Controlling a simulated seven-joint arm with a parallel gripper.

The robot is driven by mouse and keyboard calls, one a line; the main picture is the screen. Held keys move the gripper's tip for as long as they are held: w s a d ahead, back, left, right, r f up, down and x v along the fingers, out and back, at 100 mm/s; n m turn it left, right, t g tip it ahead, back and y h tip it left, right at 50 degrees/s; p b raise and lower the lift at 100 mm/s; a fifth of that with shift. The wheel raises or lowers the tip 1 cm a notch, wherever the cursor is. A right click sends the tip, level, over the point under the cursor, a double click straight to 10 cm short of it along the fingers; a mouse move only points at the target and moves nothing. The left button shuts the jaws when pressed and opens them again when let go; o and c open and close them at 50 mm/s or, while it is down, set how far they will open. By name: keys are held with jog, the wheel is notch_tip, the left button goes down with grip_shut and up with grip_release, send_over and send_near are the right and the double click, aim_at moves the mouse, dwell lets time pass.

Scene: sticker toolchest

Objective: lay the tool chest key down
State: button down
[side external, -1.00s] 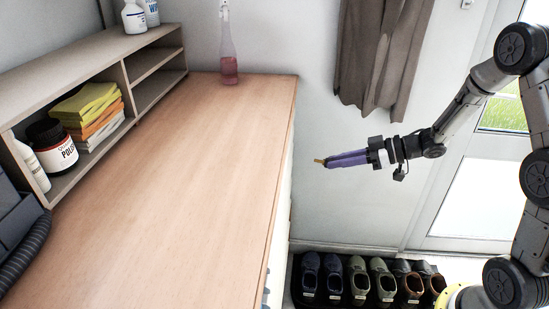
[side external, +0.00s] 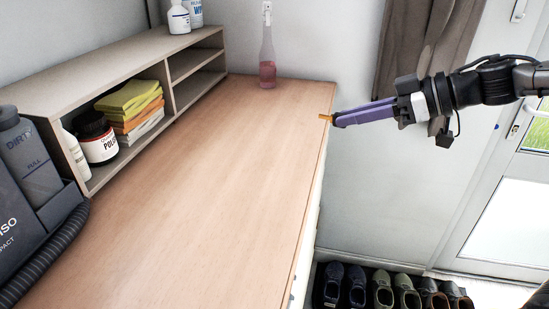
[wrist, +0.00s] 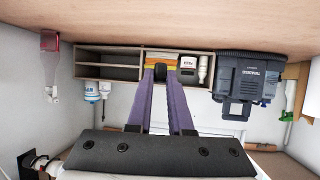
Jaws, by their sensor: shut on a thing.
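My gripper (side external: 340,119) has long purple fingers and is shut on the tool chest key (side external: 326,117). Only a small brass-yellow end of the key sticks out past the fingertips in the side external view. The key's tip is at the right edge of the wooden worktop (side external: 215,190) in that view, and it appears raised above the surface. In the wrist view the fingertips close around a dark piece (wrist: 160,70), and the rest of the key is hidden. No tool chest can be made out.
A wooden shelf (side external: 125,60) with yellow cloths (side external: 130,98) and a polish jar (side external: 97,137) stands along the left. A pink spray bottle (side external: 267,60) stands at the back, and a dark vacuum (side external: 35,165) at left. The worktop's middle is clear. Shoes (side external: 383,290) stand below.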

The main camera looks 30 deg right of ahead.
jog(key=a, duration=0.1)
send_over(285, 161)
jog(key=shift+n, duration=0.3)
jog(key=f, duration=0.5)
jog(key=s+f, duration=0.1)
jog(key=f, duration=0.1)
jog(key=shift+d+f, duration=0.2)
jog(key=shift+f, duration=0.15)
jog(key=shift+w+a+f, duration=0.1)
jog(key=shift+w+f, duration=0.3)
jog(key=shift+f, duration=0.05)
jog(key=shift+w+a+f, duration=0.1)
jog(key=shift+w+f, duration=0.1)
jog(key=shift+f, duration=1.6)
jog(key=shift+f, duration=0.1)
jog(key=c, duration=0.8)
grip_release()
jog(key=shift+c, duration=0.2)
